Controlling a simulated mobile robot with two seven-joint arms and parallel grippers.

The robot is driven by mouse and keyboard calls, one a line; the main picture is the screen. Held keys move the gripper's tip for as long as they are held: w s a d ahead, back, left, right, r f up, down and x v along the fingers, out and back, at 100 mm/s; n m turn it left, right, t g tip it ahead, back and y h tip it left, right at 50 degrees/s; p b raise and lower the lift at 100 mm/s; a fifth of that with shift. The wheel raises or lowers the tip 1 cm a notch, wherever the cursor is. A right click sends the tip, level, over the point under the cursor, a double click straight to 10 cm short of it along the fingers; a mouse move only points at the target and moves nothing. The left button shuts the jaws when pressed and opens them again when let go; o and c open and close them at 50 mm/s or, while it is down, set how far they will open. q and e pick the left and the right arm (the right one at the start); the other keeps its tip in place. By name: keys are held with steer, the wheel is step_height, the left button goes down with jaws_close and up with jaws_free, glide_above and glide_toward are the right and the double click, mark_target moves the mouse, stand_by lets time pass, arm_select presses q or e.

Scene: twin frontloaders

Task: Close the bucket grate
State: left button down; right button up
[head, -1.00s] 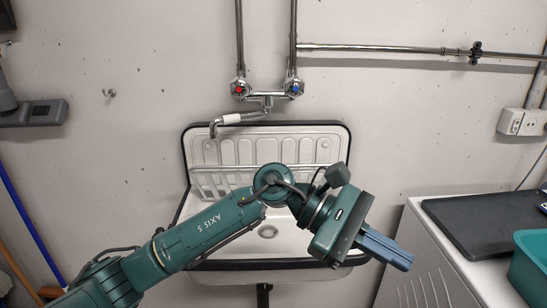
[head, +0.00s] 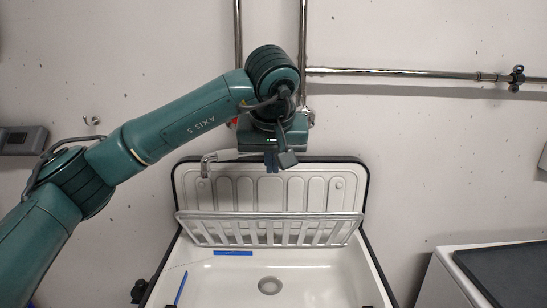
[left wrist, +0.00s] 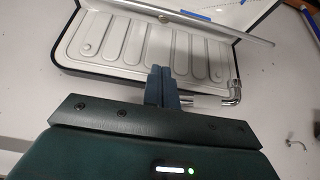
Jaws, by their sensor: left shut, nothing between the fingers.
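The bucket grate (head: 270,230) is a metal rack of bars across the back of the white sink (head: 330,275), in front of its ribbed back panel (head: 262,190). It slants, with its long rail above the basin floor. My left gripper (head: 271,163) is shut and empty, pointing down at the panel's top edge, above and behind the grate. In the left wrist view, the shut blue-grey fingers (left wrist: 162,88) overlap the panel's dark rim, and the grate's rail (left wrist: 195,22) crosses the top. I cannot tell whether the fingers touch the rim. My right gripper is out of view.
The tap spout (head: 208,160) is close left of my left gripper, and my wrist hides most of the taps. Vertical pipes (head: 303,45) rise behind. A white machine with a dark top (head: 505,270) stands at right. Blue strips (head: 233,253) lie in the basin.

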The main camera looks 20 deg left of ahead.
arm_select(q)
step_height(320, 180, down, 8)
steer(key=shift+r+p, duration=0.15)
steer(key=shift+p, duration=0.2)
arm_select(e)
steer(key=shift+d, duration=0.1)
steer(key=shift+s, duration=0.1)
